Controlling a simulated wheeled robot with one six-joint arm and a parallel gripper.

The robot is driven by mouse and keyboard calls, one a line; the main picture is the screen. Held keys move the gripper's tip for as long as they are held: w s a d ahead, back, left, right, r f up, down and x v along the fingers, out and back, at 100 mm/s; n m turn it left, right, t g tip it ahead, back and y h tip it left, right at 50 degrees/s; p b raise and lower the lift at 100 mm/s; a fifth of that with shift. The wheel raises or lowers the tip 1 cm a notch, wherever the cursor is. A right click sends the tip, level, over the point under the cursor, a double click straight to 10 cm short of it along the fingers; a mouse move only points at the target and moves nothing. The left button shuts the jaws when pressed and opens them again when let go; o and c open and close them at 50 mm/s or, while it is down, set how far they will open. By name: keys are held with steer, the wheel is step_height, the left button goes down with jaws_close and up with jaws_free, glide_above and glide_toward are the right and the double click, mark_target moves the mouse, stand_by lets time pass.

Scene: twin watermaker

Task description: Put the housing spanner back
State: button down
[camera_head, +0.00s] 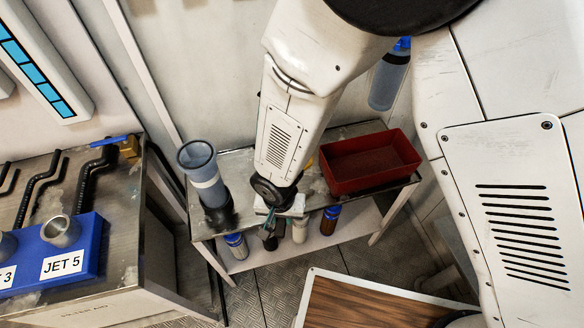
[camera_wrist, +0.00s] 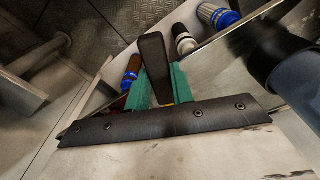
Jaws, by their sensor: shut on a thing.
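My gripper (camera_head: 268,222) is at the front edge of the small metal bench, between the blue-grey cylinder and the red bin. In the wrist view its teal fingers (camera_wrist: 160,88) are shut on a black bar-like handle, which I take to be the housing spanner (camera_wrist: 152,58). The handle sticks out beyond the fingers, over the lower shelf and floor. The rest of the spanner is hidden by the gripper. In the head view only a small dark part shows below the fingers.
A red bin (camera_head: 350,183) stands on the bench's right side. A blue-grey cylinder (camera_head: 203,172) stands upright at its left end. Blue-capped cartridges (camera_head: 236,246) stand on the lower shelf (camera_head: 262,260). A blue-topped housing (camera_head: 389,82) hangs behind. A wood-topped surface (camera_head: 340,305) lies in front.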

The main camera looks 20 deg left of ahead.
steer(key=w, duration=0.3)
steer(key=shift+a+f, duration=0.15)
steer(key=shift+a, duration=0.25)
steer(key=shift+w+f, duration=0.15)
steer(key=shift+f, duration=0.75)
steer(key=shift+w+f, duration=0.15)
steer(key=shift+f, duration=0.75)
steer(key=shift+f, duration=0.45)
steer(key=shift+f, duration=0.15)
steer(key=c, duration=1.2)
jaws_free()
